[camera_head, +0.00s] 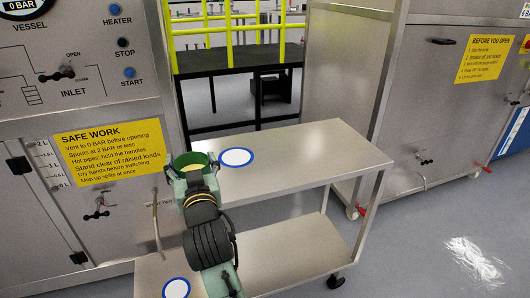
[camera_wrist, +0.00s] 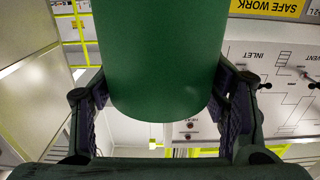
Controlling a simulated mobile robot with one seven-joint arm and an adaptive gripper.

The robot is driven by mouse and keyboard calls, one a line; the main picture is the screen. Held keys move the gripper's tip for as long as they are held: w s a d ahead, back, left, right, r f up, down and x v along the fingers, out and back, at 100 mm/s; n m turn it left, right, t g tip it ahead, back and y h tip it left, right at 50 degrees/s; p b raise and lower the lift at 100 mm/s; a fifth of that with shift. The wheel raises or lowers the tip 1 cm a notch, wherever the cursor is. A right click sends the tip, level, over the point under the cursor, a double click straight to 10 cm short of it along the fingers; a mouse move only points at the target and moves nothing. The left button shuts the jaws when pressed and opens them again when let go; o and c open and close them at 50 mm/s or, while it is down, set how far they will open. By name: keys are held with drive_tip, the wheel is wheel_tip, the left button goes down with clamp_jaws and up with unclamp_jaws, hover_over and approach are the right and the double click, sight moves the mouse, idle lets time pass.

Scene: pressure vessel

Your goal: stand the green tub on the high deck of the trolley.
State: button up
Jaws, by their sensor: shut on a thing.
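The green tub (camera_wrist: 160,60) fills the upper middle of the wrist view, between the two dark fingers of my gripper (camera_wrist: 163,108). My gripper (camera_head: 192,164) is shut on the tub, with one finger on each side. The trolley's high deck (camera_head: 290,155) is a bare steel shelf. The tub appears at its left end, left of a white disc with a blue ring (camera_head: 236,157). I cannot tell whether the tub touches the deck.
The trolley's low deck (camera_head: 290,250) has another blue-ringed disc (camera_head: 176,288). A steel control panel (camera_head: 80,80) with a yellow safe-work sign (camera_head: 108,152) stands close on the left. Steel cabinets (camera_head: 440,100) stand on the right. Yellow railings (camera_head: 230,30) are behind.

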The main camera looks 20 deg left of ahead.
drive_tip(key=w+d+f+p, duration=0.1)
drive_tip(key=w+d, duration=0.2)
drive_tip(key=w+d+f+p, duration=0.1)
drive_tip(key=w+d, duration=0.2)
drive_tip(key=w, duration=0.1)
drive_tip(key=w+d+f, duration=0.1)
drive_tip(key=w+d, duration=0.2)
drive_tip(key=w, duration=0.1)
drive_tip(key=shift+d+f+p, duration=0.2)
drive_tip(key=shift+f+p, duration=0.15)
drive_tip(key=shift+p, duration=0.05)
drive_tip(key=shift+f, duration=0.4)
drive_tip(key=shift+f, duration=0.2)
drive_tip(key=o, duration=1.9)
